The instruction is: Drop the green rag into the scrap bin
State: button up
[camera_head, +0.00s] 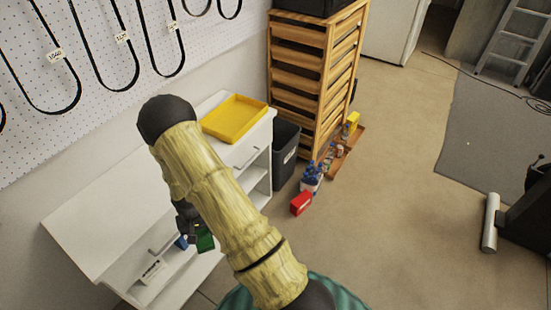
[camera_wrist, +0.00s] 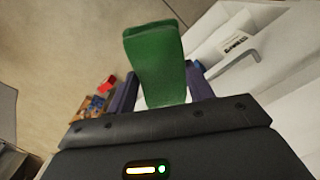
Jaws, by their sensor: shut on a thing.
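The green rag (camera_head: 205,243) hangs from my gripper (camera_head: 189,222) in front of the white workbench's open shelves. In the wrist view the rag (camera_wrist: 156,60) sits between the two fingers of my gripper (camera_wrist: 163,84), which is shut on it. A dark grey bin (camera_head: 287,150) with a small pale label, likely the scrap bin, stands on the floor between the workbench's far end and a wooden drawer rack. My gripper is well short of the bin, nearer the camera. My own arm hides part of the workbench. The inside of the bin shows only as a dark opening.
A yellow tray (camera_head: 235,118) lies on the white workbench (camera_head: 105,215). The wooden rack (camera_head: 312,75) stands behind the bin. A red box (camera_head: 301,203), blue-topped bottles (camera_head: 312,178) and a wooden tray (camera_head: 347,143) are on the floor nearby. Open floor (camera_head: 400,210) lies to the right.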

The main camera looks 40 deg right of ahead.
jog(key=s+f+n, duration=0.3)
jog(key=s+f, duration=0.1)
jog(key=f, duration=0.9)
jog(key=shift+d+n, duration=0.3)
